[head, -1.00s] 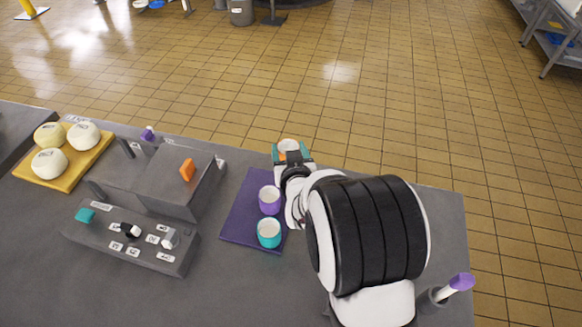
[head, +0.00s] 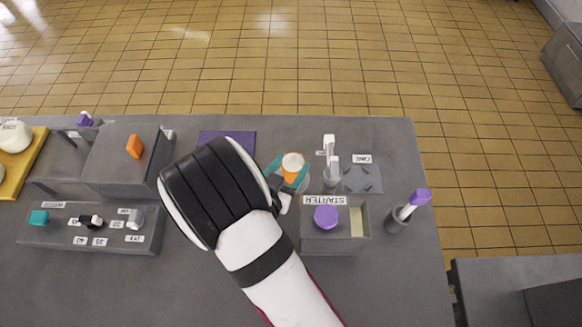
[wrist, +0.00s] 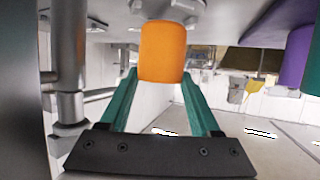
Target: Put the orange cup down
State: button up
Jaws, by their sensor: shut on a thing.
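The orange cup (head: 292,170), with pale contents at its top, is between the teal fingers of my gripper (head: 287,174) in the head view. My gripper is shut on it. In the wrist view, which shows the table upside down, the orange cup (wrist: 163,52) is upright relative to the table, with the fingers on either side. I cannot tell whether its base touches the table. The purple mat (head: 226,138) lies left of the cup, partly hidden by my arm. A purple cup (wrist: 294,57) and a teal cup (wrist: 314,65) show at the wrist view's right edge.
A grey dispenser (head: 329,160) stands just right of the cup, with a grey plate (head: 363,179) beyond it. The STARTER box (head: 335,243) with a purple lid is in front. A holder with a purple-handled tool (head: 398,220) stands further right.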

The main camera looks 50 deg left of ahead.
jog(key=shift+f, duration=0.75)
jog(key=shift+f, duration=0.1)
jog(key=o, duration=1.4)
jog(key=v, duration=1.2)
